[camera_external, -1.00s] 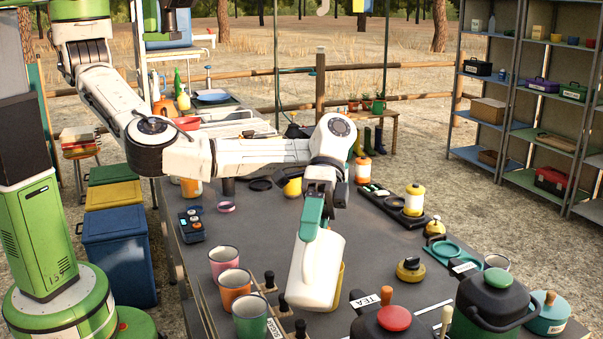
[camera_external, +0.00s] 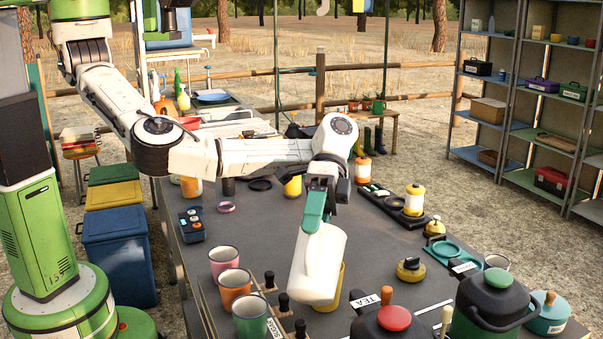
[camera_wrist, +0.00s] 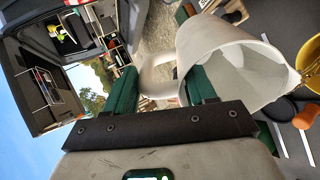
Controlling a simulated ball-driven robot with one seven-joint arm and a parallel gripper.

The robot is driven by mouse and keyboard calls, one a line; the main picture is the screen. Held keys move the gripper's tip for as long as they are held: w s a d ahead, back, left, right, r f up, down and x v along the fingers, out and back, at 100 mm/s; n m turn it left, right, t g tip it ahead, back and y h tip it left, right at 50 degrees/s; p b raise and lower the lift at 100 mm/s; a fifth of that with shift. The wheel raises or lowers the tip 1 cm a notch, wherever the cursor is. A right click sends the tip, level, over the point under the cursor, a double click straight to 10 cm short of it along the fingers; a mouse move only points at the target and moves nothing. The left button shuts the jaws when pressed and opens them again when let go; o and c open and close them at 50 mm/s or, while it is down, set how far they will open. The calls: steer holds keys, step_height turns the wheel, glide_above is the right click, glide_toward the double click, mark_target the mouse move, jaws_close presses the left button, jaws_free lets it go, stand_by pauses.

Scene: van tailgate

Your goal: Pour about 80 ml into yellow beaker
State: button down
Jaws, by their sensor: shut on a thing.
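My gripper (camera_external: 314,215) is shut on the handle of a white jug (camera_external: 317,268), above the near part of the dark table. In the wrist view the green fingers (camera_wrist: 160,90) sit either side of the jug's handle (camera_wrist: 153,78). The jug's mouth (camera_wrist: 245,75) faces the right; no liquid can be made out inside. The jug is tilted. The yellow beaker (camera_external: 335,292) stands mostly hidden behind the jug, and part of it shows at the right edge of the wrist view (camera_wrist: 311,68). I cannot tell whether the jug touches it, or its level.
Pink (camera_external: 224,262), orange (camera_external: 235,288) and green (camera_external: 250,318) cups stand left of the jug. Dark-knobbed pegs (camera_external: 284,303) stand between. The table middle (camera_external: 255,228) is fairly clear.

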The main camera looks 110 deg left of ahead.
steer(key=shift+w+a+r+h+p, duration=0.1)
steer(key=shift+a+r+h+p, duration=0.2)
steer(key=shift+p, duration=0.05)
stand_by(0.3)
steer(key=shift+s+a+r+h+p, duration=0.2)
steer(key=shift+s+h+p, duration=0.1)
steer(key=shift+p, duration=0.15)
stand_by(0.6)
steer(key=shift+f, duration=0.1)
